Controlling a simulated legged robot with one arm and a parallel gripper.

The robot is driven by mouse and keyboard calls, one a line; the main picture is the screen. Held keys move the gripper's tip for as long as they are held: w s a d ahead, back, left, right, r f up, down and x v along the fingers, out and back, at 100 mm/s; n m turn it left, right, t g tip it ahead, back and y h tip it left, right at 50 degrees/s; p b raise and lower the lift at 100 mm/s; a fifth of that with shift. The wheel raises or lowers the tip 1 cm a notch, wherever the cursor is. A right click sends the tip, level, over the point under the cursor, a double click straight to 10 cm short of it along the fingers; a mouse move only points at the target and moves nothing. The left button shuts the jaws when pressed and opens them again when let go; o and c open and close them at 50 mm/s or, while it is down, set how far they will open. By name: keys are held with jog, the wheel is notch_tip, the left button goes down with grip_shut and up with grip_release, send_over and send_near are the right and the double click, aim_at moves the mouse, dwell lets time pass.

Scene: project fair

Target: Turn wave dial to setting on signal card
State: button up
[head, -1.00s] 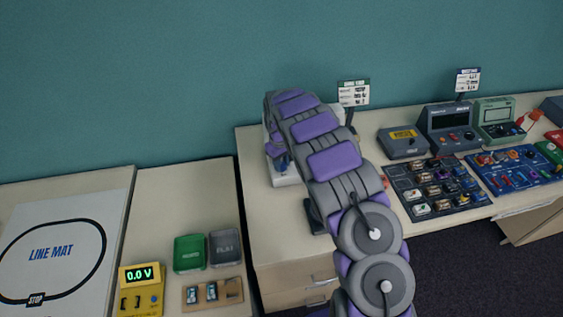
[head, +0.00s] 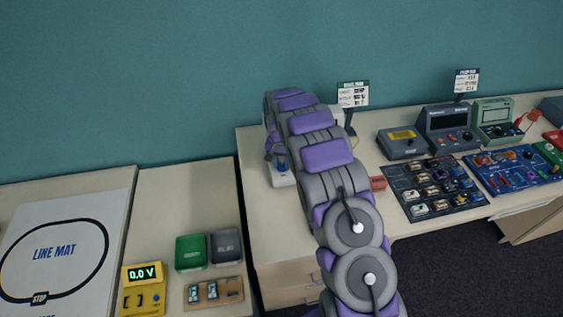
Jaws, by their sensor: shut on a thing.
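My gripper (head: 279,160) shows only in part in the head view, at the far end of my arm and low over a white device (head: 284,180) on the middle bench. My arm hides most of the gripper and the device. The gripper is shut, seemingly on the wave dial, but the dial and its setting are hidden. A card with a green header (head: 353,94) stands behind the arm, and a card with a blue header (head: 466,82) stands further right. Their writing is too small to read, so I cannot tell which is the signal card.
Meters (head: 448,128) and component boards (head: 432,190) fill the bench's right part. A small red block (head: 377,183) lies just right of my arm. On the left are a line mat (head: 55,250), a yellow voltmeter (head: 144,290) and two small bins (head: 191,252).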

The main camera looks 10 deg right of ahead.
jog(key=m, duration=0.5)
jog(key=shift+p, duration=0.35)
jog(key=shift+m, duration=0.3)
jog(key=o, duration=1)
jog(key=shift+o, duration=0.2)
jog(key=shift+r, duration=0.1)
notch_tip(320, 180, up, 17)
jog(key=p, duration=0.1)
jog(key=shift+w+a, duration=0.35)
jog(key=shift+w, duration=0.1)
